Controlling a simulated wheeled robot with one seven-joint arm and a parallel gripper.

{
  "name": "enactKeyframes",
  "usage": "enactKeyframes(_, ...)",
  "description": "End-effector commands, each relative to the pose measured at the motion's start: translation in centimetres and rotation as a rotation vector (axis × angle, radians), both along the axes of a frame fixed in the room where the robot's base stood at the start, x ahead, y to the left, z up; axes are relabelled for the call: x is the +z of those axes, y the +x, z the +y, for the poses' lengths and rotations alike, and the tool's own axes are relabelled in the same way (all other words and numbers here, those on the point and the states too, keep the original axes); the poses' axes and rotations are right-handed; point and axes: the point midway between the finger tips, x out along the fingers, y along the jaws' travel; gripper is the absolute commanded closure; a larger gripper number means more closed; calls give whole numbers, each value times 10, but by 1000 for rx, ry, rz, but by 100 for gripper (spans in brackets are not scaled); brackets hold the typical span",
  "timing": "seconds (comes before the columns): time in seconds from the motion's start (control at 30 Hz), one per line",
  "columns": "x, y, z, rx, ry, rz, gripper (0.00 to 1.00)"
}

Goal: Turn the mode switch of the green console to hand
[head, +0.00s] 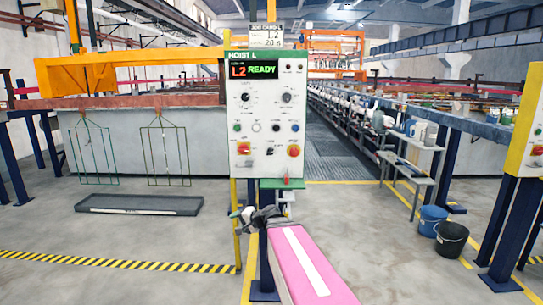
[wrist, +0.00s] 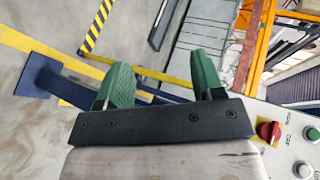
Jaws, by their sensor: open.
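The green console (head: 268,120) is a pale panel with a green "HOIST L" header on a post. Its display (head: 252,70) reads "L2 READY". Two dark rotary knobs, one on the left (head: 245,97) and one on the right (head: 287,98), sit below the display; their labels are too small to read, so I cannot tell which is the mode switch. My gripper (head: 262,215) is below the console, in front of its post. In the wrist view my gripper (wrist: 162,82) has its green fingertips apart and nothing between them. The console's edge (wrist: 285,150) shows at lower right there, tilted.
Coloured buttons and two red switches, left (head: 243,148) and right (head: 293,151), fill the lower panel. A yellow console (head: 524,140) stands at the far right. Buckets (head: 450,236) stand at right; a dark tray (head: 140,205) lies at left.

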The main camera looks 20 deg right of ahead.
Motion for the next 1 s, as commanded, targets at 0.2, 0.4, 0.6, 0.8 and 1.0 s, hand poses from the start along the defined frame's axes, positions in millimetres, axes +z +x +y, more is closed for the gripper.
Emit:
enactKeyframes(0.2, 72, 49, -47, -243, 354, -125, 38)
enactKeyframes(0.4, 129, 79, -108, -459, 683, -205, 38)
enactKeyframes(0.6, 167, 93, -170, -637, 978, -244, 38)
enactKeyframes(0.8, 183, 97, -203, -721, 1139, -250, 38)
enactKeyframes(1.0, 186, 102, -208, -734, 1167, -250, 38)
